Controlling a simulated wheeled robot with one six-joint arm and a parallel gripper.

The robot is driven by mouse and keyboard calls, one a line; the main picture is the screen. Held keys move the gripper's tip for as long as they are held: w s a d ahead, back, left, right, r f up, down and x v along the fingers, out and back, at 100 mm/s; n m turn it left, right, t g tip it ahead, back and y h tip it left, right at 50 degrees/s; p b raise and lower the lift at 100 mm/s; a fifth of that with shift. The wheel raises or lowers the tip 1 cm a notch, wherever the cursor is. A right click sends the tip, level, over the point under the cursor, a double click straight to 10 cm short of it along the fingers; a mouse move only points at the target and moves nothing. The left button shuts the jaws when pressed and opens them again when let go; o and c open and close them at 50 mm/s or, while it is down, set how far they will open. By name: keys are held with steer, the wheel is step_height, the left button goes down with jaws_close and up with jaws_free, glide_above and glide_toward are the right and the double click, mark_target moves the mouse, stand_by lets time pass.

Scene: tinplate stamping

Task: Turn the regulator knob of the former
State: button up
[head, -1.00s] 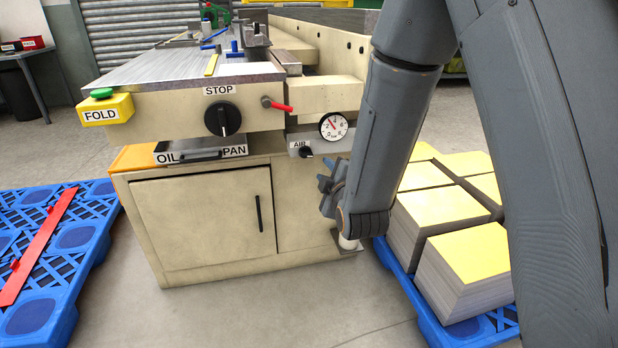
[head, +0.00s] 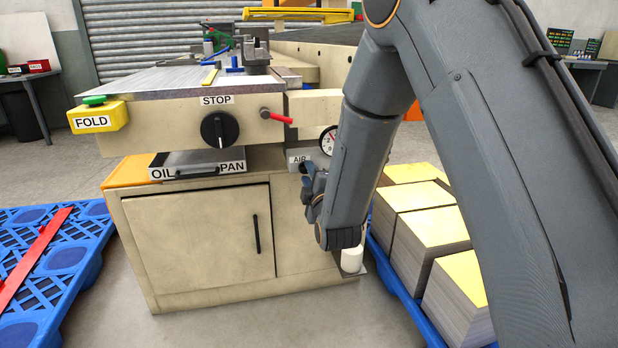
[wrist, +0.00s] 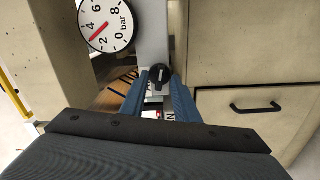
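The former (head: 200,240) is a cream cabinet machine. Its regulator knob (wrist: 160,73) is small and black, on a grey panel beside the pressure gauge (wrist: 105,25) in the wrist view. In the head view the gauge (head: 328,141) is partly covered by my arm, and the knob is largely hidden behind my gripper (head: 309,178). In the wrist view my gripper (wrist: 159,82) is open, its two blue fingers either side of the knob's near side. I cannot tell whether they touch it.
A STOP selector (head: 220,129), a red-handled lever (head: 276,116) and a yellow FOLD box (head: 97,118) are on the front. A blue pallet (head: 400,300) with sheet stacks (head: 425,235) stands right. Another blue pallet (head: 75,262) lies left.

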steer(key=shift+w, duration=0.1)
jaws_close()
steer(key=shift+m, duration=0.5)
steer(key=m+p, duration=0.6)
steer(key=m, duration=1.4)
steer(key=shift+m+p, duration=0.3)
steer(key=shift+p, duration=0.05)
steer(key=shift+f, duration=0.1)
